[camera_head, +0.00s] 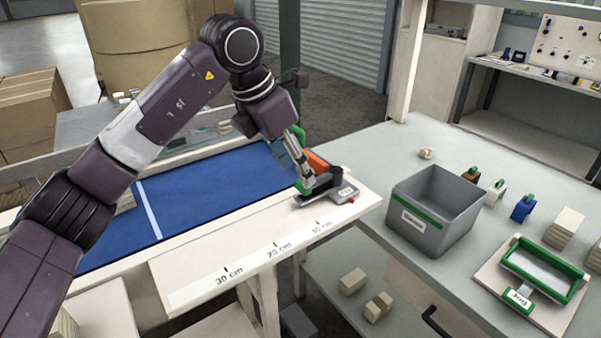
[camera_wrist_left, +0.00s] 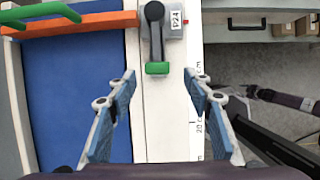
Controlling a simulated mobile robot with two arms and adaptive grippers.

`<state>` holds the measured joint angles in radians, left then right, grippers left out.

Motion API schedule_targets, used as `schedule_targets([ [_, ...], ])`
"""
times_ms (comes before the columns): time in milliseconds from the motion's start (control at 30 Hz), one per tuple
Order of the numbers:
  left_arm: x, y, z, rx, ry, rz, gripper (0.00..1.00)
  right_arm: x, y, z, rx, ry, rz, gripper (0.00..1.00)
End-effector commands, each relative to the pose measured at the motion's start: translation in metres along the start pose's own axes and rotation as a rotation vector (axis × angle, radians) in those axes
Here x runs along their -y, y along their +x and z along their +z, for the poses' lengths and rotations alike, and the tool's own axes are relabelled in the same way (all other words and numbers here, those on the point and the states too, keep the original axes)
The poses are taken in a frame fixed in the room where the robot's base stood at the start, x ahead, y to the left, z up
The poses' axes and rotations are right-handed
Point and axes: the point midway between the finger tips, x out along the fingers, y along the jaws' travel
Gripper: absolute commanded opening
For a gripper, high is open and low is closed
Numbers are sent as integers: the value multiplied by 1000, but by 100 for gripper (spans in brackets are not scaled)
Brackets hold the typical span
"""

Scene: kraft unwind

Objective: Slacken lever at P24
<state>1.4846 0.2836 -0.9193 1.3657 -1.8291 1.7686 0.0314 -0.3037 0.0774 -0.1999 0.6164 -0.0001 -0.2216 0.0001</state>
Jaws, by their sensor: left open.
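The P24 unit (camera_head: 343,194) is a small grey block with a label, on the pale board beside the blue belt. In the left wrist view, its P24 label (camera_wrist_left: 176,20) sits right of a black lever (camera_wrist_left: 155,40) with a green tip (camera_wrist_left: 158,68). The lever points down the picture. My left gripper (camera_head: 308,182) is above the unit, its jaws pointing down. In the wrist view, its open blue-grey fingers (camera_wrist_left: 159,78) stand on either side of the green tip, with gaps and nothing held. In the head view the gripper partly hides the lever.
An orange bar (camera_wrist_left: 75,24) with a green handle (camera_wrist_left: 40,12) crosses the blue belt (camera_wrist_left: 75,85) close by. A grey bin (camera_head: 432,210) and a green-framed tray (camera_head: 545,268) stand on the right bench. A dark arm, perhaps mine, shows right in the wrist view.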

Motion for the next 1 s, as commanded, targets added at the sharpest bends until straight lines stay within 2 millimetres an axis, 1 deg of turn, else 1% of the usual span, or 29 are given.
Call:
schedule_targets([
  [33, 1, 9, 0, -2, 0, -4, 46, 0, -4, 11, 15, 0, 0, 40],
  [67, 1, 14, 0, -2, 0, -3, 46, 0, -5, 15, 22, -1, -1, 40],
  [100, 1, 19, 0, -2, 1, -3, 46, 0, -6, 19, 28, -1, -1, 40],
  [167, 1, 27, 0, -2, 0, -3, 46, 0, -8, 21, 29, -1, 0, 40],
  [267, 1, 35, 0, -1, 0, -2, 46, -3, -8, 13, 19, -2, 3, 40],
  [400, 1, 40, 0, 0, 0, -1, 46, -6, -8, -10, -15, -2, 7, 40],
  [467, 0, 41, 0, 1, 0, -1, 46, -7, -8, -18, -27, -2, 8, 40],
  [533, 0, 41, 0, 1, 0, -1, 46, -8, -8, -21, -32, -2, 8, 40],
  [600, 0, 41, 0, 1, 0, -1, 46, -7, -8, -20, -29, -2, 8, 40],
  [1000, 0, 40, 0, 1, 0, -1, 2, -3, -8, 1, 1, -1, 3, 40],
])
